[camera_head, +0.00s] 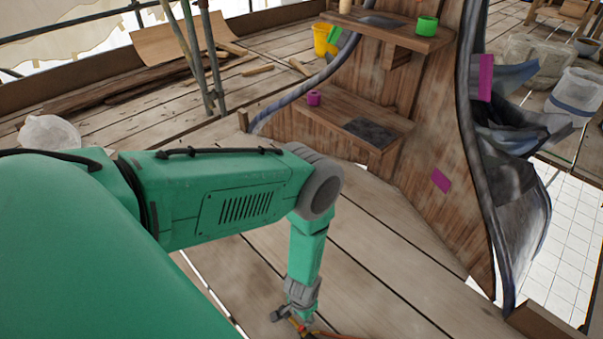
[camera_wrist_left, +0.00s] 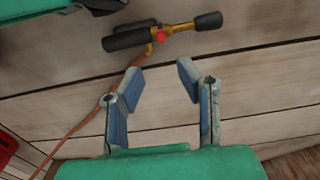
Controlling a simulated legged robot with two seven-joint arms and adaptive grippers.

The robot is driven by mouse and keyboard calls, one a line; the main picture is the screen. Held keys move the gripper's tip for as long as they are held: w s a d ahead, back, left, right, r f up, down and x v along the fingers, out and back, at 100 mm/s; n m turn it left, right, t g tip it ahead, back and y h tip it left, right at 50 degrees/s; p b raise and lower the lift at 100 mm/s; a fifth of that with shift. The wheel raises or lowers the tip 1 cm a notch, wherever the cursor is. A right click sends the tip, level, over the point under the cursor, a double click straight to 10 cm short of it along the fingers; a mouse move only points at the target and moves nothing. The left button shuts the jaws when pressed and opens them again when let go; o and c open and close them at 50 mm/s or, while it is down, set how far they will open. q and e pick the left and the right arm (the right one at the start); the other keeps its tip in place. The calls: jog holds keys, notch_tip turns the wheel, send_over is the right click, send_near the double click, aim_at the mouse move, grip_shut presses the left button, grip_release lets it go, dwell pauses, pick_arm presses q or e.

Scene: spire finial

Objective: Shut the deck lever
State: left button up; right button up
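No part that I can surely call the deck lever shows. In the left wrist view, a torch-like tool (camera_wrist_left: 160,36) lies on the deck boards. It has black grips, a brass body, a red knob (camera_wrist_left: 161,37) and an orange hose (camera_wrist_left: 92,112). My left gripper (camera_wrist_left: 158,75) is open and empty, its fingers apart and pointing at the tool, with no contact visible. In the head view, the left gripper (camera_head: 298,323) is low at the bottom edge, over the tool, partly cut off. My right gripper is in neither view.
A wooden structure with a lower shelf (camera_head: 335,112) and upper shelf (camera_head: 395,32) stands right of my arm. Magenta and green pieces sit on it. A yellow bucket (camera_head: 324,41) stands behind. A red object (camera_wrist_left: 6,148) shows at the wrist view's left edge. Deck boards between are clear.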

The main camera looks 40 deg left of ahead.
aim_at(301, 327)
pick_arm(q)
notch_tip(301, 327, down, 12)
jog(key=b, duration=0.6)
jog(key=shift+a+f, duration=0.1)
jog(key=shift+a, duration=0.05)
jog(key=shift+f, duration=0.15)
grip_shut()
